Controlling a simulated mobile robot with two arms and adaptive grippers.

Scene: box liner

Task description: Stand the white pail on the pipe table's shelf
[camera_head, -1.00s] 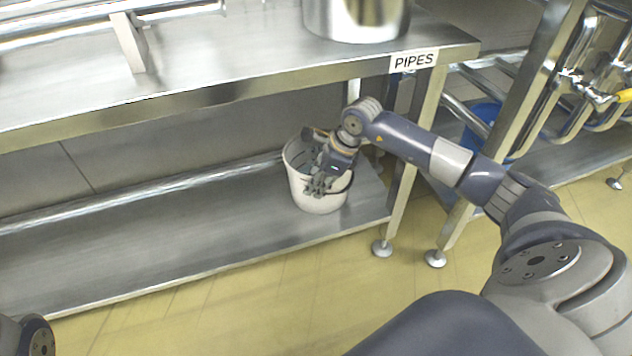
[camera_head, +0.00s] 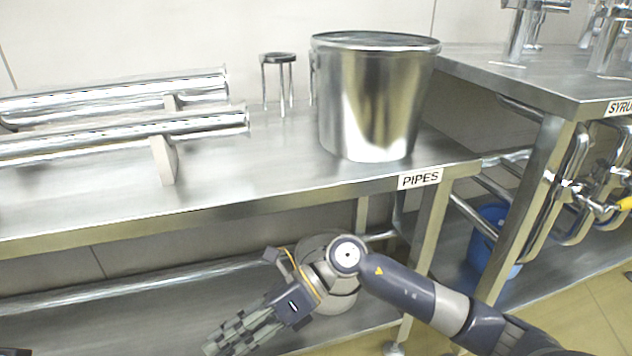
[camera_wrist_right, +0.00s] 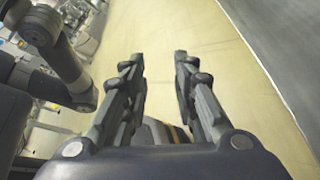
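The white pail (camera_head: 341,302) is on the lower shelf (camera_head: 150,322) of the pipe table, near its right end. It looks upright, but my right wrist covers much of it. My right gripper (camera_head: 216,343) is in front and to the left of the pail, pointing down and left. In the right wrist view my right gripper (camera_wrist_right: 159,57) has its two fingers apart with only yellow floor showing between them. It holds nothing. My left gripper is in neither current view.
A large steel pot (camera_head: 370,105), a small stool-like stand (camera_head: 278,60) and steel pipes (camera_head: 120,95) are on the tabletop above. The PIPES sign (camera_head: 420,179) marks its edge. A blue bucket (camera_head: 490,250) stands under the right-hand table. The shelf left of the gripper is clear.

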